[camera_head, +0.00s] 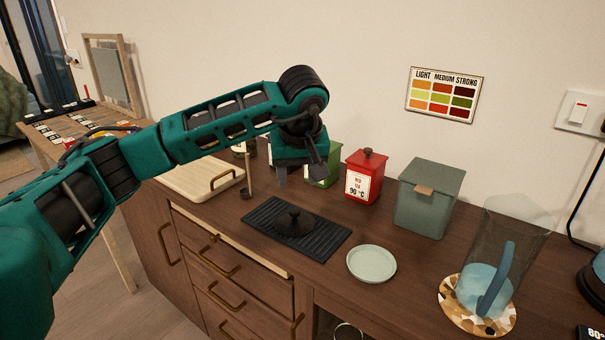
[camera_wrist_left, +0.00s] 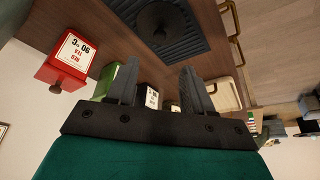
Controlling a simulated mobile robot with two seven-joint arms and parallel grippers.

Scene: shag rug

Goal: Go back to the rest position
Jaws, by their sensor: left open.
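My left gripper (camera_head: 302,172) hangs from the teal arm above the counter, near the green canister and over the back of the black ribbed mat. Its two dark fingers are apart and empty in the left wrist view (camera_wrist_left: 158,85). The ribbed mat (camera_head: 330,241) bears a dark lidded pot-like thing (camera_head: 294,222), which also shows at the top of the wrist view (camera_wrist_left: 163,22). The right gripper is not in view.
A red canister (camera_head: 366,178), a green canister (camera_head: 327,168) and a grey-green box (camera_head: 428,200) stand along the wall. A pale plate (camera_head: 371,263), a glass pitcher (camera_head: 520,232) and a wooden tray (camera_head: 190,183) are on the counter (camera_head: 395,300). A colour chart (camera_head: 443,95) hangs above.

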